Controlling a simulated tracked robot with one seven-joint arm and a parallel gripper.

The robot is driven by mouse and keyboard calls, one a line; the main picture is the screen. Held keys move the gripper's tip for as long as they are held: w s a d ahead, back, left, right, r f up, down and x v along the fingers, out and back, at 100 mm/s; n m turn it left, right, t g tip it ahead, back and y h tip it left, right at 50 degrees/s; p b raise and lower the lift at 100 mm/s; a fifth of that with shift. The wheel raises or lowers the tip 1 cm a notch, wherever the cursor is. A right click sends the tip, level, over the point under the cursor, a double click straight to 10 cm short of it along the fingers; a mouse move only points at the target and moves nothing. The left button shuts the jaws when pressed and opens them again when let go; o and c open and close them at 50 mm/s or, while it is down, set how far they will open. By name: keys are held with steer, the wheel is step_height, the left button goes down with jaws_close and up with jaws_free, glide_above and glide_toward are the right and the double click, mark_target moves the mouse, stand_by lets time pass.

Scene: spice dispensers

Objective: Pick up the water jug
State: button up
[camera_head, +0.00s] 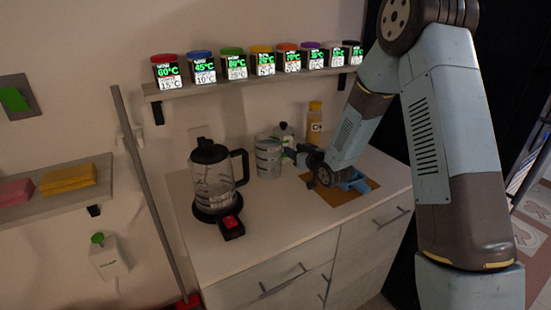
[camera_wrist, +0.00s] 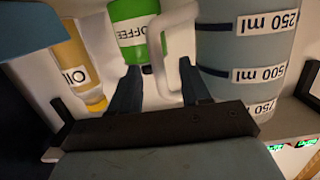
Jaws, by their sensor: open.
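The water jug (camera_head: 268,160) is a pale grey measuring jug standing on the counter, right of the black-lidded kettle. In the wrist view the jug (camera_wrist: 245,60) is upside down at the right, with 250, 500 and 750 ml marks. Its pale handle (camera_wrist: 165,45) points toward the middle of that picture. My gripper (camera_head: 298,153) is low over the counter, just right of the jug. In the wrist view my gripper (camera_wrist: 160,88) is open, its dark fingers apart, with the handle's lower part between them. Contact cannot be told.
A kettle (camera_head: 212,185) stands on a base left of the jug. A green COFFEE container (camera_wrist: 133,30) and a yellow oil bottle (camera_head: 315,118) are close by. A wall shelf (camera_head: 215,88) with several spice dispensers is above. A brown board (camera_head: 345,195) lies under my arm.

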steer(key=shift+x, duration=2.65)
steer(key=shift+w+r, duration=0.1)
steer(key=shift+r, duration=0.05)
steer(key=shift+d, duration=0.1)
jaws_close()
